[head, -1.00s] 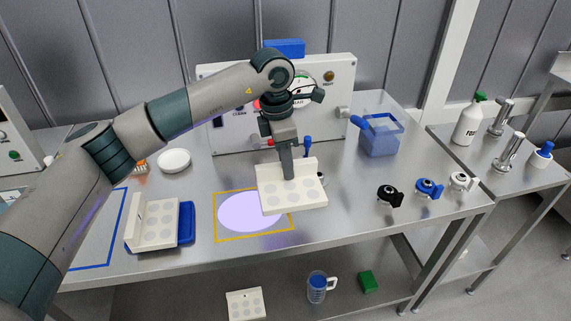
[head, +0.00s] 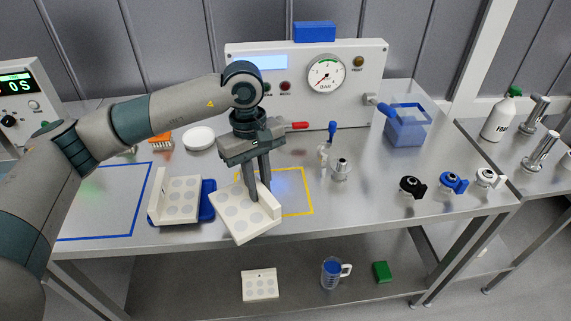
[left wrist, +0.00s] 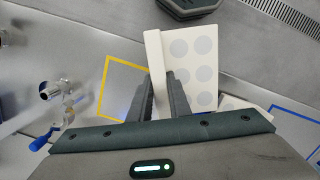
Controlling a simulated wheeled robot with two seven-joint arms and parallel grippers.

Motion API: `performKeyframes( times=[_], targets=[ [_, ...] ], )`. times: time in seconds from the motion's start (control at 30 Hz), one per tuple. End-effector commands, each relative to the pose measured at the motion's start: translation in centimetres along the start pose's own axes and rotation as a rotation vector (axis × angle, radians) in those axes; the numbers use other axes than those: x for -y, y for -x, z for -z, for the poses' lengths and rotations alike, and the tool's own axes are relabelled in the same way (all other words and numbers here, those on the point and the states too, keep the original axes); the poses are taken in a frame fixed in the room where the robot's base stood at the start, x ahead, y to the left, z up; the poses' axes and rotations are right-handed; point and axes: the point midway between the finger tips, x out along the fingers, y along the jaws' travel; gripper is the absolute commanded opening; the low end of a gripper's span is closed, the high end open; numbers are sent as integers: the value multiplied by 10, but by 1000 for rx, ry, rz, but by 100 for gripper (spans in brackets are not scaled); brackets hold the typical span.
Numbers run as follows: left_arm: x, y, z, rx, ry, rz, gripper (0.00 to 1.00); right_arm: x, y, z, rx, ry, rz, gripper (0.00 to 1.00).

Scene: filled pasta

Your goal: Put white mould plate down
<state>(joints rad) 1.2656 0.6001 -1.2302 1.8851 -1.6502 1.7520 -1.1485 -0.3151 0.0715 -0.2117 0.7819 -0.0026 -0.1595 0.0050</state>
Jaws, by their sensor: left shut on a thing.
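My left gripper (head: 258,192) is shut on the upright wall of a white mould plate (head: 232,216) with round grey recesses. The plate is held tilted and turned over the front left of the yellow-outlined square (head: 308,190), covering part of it; I cannot tell whether it touches the table. In the left wrist view, the jaws (left wrist: 163,88) hold the wall of the plate (left wrist: 204,40). A second white mould plate (head: 182,187) rests on a blue tray (head: 209,203) just left of the held one. My right gripper is not in view.
A blue-outlined area (head: 105,200) is clear at the left. Small metal fittings (head: 341,170) stand right of the yellow square. A gauge panel (head: 365,75) and blue tub (head: 405,130) stand behind. Another mould plate (head: 260,287) lies on the lower shelf.

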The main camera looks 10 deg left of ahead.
Motion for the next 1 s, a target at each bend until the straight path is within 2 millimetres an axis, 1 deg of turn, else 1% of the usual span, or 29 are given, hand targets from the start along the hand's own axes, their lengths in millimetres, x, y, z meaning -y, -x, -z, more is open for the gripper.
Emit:
performKeyframes(
  times=[0.03,0.2,0.3,0.4,0.57,1.0],
  targets=[
    [17,-3,-2,0,-99,13,0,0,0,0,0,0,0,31],
    [65,-12,-10,-1,-425,54,0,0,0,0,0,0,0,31],
    [86,-15,-15,-1,-571,71,0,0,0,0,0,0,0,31],
    [101,-17,-18,-1,-672,82,0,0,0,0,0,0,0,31],
    [111,-19,-21,-1,-742,90,0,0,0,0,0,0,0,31],
    [111,-18,-21,-1,-746,90,0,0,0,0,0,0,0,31]
  ],
)
